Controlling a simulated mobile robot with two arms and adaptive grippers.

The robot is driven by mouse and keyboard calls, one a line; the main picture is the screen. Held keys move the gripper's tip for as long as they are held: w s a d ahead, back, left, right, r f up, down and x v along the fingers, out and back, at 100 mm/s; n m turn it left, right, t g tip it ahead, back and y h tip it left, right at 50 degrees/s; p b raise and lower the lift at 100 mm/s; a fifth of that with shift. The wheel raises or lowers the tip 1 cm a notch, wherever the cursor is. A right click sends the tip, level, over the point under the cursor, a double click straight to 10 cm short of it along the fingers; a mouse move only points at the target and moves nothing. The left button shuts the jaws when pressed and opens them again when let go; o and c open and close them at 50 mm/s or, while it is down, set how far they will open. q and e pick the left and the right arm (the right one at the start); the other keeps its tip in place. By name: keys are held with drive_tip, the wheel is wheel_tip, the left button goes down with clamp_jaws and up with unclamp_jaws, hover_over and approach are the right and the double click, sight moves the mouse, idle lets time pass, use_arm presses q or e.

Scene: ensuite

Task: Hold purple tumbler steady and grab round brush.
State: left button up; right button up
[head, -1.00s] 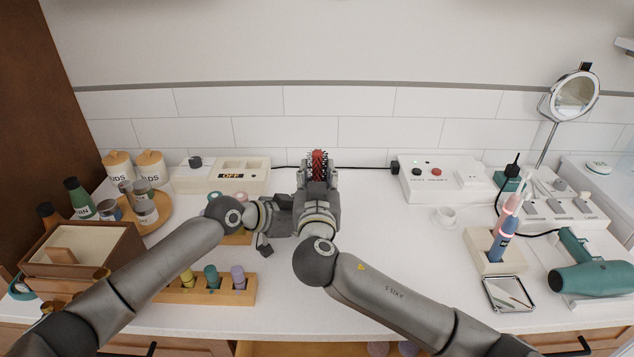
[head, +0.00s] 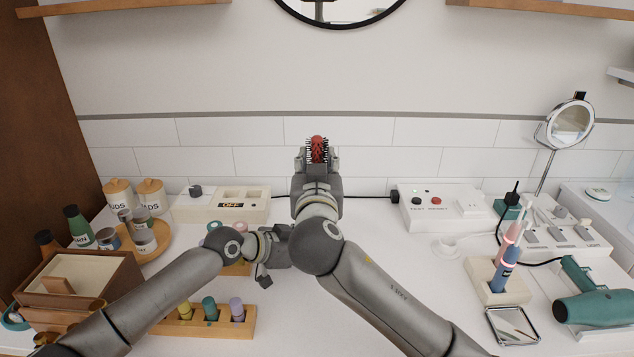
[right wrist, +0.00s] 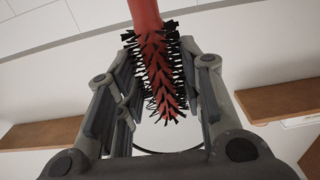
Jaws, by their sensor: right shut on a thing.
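The round brush (head: 318,150) has a red core and black bristles. My right gripper (head: 317,158) is shut on it and holds it up in front of the tiled wall. In the right wrist view, the bristles (right wrist: 158,70) sit between the fingers, and the red handle (right wrist: 145,12) runs out of the top of the picture. My left gripper (head: 274,247) is low over the counter, left of my right arm. Its fingertips are partly hidden, so I cannot tell whether it is open or holding something. I cannot make out the purple tumbler; my arms cover that area.
A rack of capped bottles (head: 245,327) stands front left, near a brown box (head: 85,272). A toothbrush holder (head: 480,280) and green hair dryer (head: 590,308) are at right.

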drive_tip(key=shift+r, duration=0.2)
use_arm(q)
drive_tip(key=o, duration=0.8)
